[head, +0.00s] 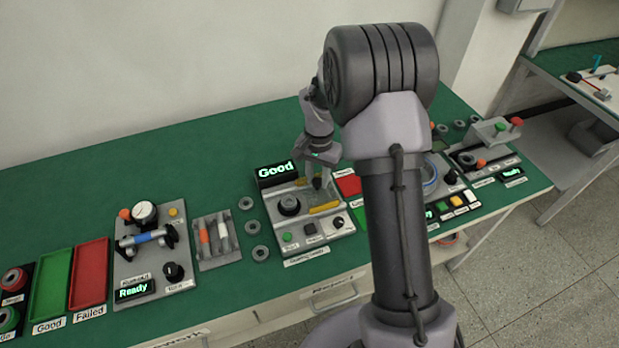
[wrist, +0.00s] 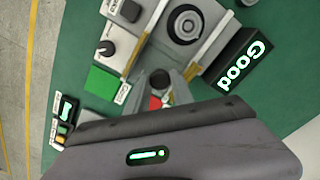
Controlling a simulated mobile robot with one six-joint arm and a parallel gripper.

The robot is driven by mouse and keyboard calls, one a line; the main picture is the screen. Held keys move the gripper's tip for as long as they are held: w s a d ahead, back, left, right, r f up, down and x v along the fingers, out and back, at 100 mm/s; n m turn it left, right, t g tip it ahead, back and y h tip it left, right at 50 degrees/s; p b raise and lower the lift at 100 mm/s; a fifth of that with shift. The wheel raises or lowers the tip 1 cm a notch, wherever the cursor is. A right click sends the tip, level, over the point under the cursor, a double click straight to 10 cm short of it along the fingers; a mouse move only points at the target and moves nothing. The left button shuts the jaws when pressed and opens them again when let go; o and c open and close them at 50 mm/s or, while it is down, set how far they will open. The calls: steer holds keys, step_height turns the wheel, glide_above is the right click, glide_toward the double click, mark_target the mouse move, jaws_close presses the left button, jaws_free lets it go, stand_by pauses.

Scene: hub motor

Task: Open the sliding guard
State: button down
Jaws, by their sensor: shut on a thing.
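The test station (head: 320,229) has a round dark hub motor seat (head: 289,205) between two yellow-edged rails (head: 325,208); the seat also shows in the wrist view (wrist: 185,24). The sliding guard (head: 312,196) looks like a clear panel at the right end of the rails, and its outline is faint. My gripper (head: 317,184) reaches down over that end. In the wrist view my gripper (wrist: 163,88) is shut on a dark round knob (wrist: 160,77), which seems to be the guard's handle. The round seat shows uncovered. The display (head: 277,172) reads "Good".
A red tray (head: 348,186) and a green tray (wrist: 103,82) lie close beside the station. Loose rings (head: 253,227) and a tool holder (head: 217,240) stand left of it. Another station (head: 150,240) reads "Ready". The green bench (head: 200,160) is clear behind. My arm hides part of the bench.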

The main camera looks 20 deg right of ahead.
mark_target(318, 181)
steer(key=c, duration=1.1)
jaws_free()
steer(key=shift+r, duration=0.15)
step_height(318, 181, up, 17)
steer(key=p, duration=0.5)
steer(key=shift+r, duration=0.1)
